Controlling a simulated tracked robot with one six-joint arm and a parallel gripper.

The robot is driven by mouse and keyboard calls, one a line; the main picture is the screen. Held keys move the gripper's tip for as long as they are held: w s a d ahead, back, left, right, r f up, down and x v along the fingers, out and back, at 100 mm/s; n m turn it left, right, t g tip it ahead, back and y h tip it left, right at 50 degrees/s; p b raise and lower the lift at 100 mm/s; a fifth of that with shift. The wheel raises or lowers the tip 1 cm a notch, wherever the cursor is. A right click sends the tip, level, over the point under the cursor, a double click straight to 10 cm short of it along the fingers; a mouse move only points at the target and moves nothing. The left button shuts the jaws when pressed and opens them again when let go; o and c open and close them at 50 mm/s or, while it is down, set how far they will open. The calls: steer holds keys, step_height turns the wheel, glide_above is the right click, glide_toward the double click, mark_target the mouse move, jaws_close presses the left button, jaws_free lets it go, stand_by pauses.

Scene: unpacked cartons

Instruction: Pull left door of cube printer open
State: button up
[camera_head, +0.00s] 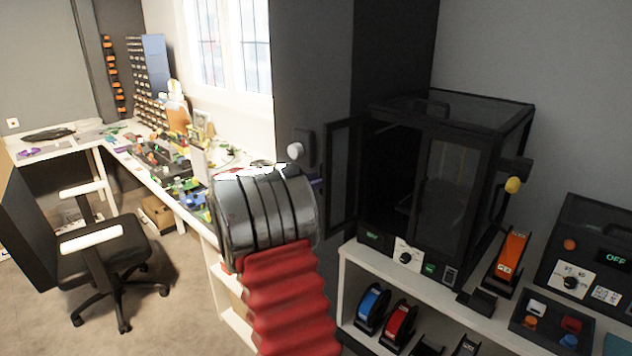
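The cube printer (478,112) is a black box with dark see-through panels on a white shelf at the right. Its left door (341,172) stands swung out to the left, so the left half of the front is open and dark inside. Its right door (445,188) looks shut. My arm, with a grey ribbed metal end and red bellows, rises in the middle, left of the open door. My gripper's fingers are hidden behind it, so I cannot tell whether they touch the door.
A white knob-like thing (295,150) shows just above my arm. A control box (590,250) and an orange device (509,260) stand right of the printer. Blue (373,305) and red (400,322) items sit below. A black chair (95,250) and cluttered white bench (190,205) are left; floor shows around the chair.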

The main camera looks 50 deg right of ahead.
steer(key=v, duration=1.4)
steer(key=shift+d, duration=0.1)
stand_by(0.3)
